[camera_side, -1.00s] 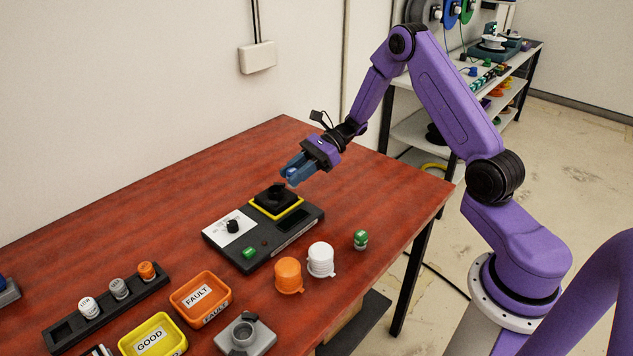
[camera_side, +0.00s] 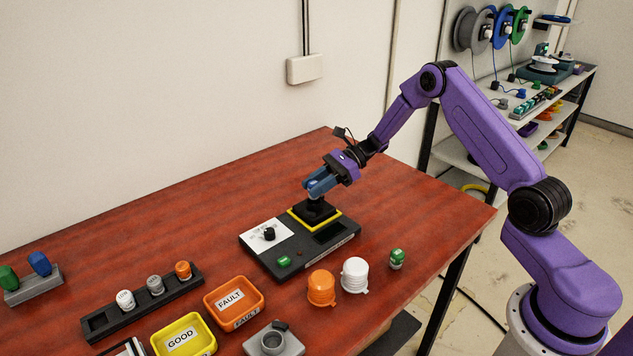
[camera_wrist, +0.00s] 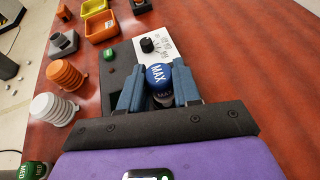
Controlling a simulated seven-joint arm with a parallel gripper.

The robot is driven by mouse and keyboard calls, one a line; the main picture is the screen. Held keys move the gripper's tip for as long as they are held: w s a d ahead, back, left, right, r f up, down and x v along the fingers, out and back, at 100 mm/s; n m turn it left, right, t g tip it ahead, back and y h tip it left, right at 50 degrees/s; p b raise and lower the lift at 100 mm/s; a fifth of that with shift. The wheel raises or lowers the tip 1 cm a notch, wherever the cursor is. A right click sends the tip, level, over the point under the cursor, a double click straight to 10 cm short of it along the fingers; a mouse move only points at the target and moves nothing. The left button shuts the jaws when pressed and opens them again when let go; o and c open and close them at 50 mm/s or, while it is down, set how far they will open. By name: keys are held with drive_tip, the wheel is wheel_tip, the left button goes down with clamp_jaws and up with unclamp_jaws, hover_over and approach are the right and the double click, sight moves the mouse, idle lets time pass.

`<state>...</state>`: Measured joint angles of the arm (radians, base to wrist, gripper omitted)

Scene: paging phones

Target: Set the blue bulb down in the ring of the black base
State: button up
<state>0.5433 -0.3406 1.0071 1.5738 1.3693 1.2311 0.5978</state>
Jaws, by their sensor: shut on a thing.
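My gripper (camera_side: 317,187) is shut on the blue bulb (camera_wrist: 157,75), whose top reads MAX in the wrist view between the two blue fingers. In the side view the fingers mostly hide the bulb. The black base (camera_side: 313,213) stands on the yellow-edged pad of a dark tester. My gripper is just above the base, with the bulb over its ring. I cannot tell whether the bulb touches the ring, as the fingers and bulb hide it.
The tester (camera_side: 283,257) has a white dial panel and a green button. Orange (camera_side: 321,288) and white (camera_side: 355,274) ribbed caps and a green bulb (camera_side: 397,259) stand in front. FAULT (camera_side: 252,287) and GOOD (camera_side: 205,346) bins lie left. The table behind the tester is clear.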

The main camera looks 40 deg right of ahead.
drive_tip(key=shift+f, duration=1.25)
idle(1.9)
drive_tip(key=o, duration=1.4)
drive_tip(key=shift+r, duration=2.9)
drive_tip(key=shift+a, duration=0.1)
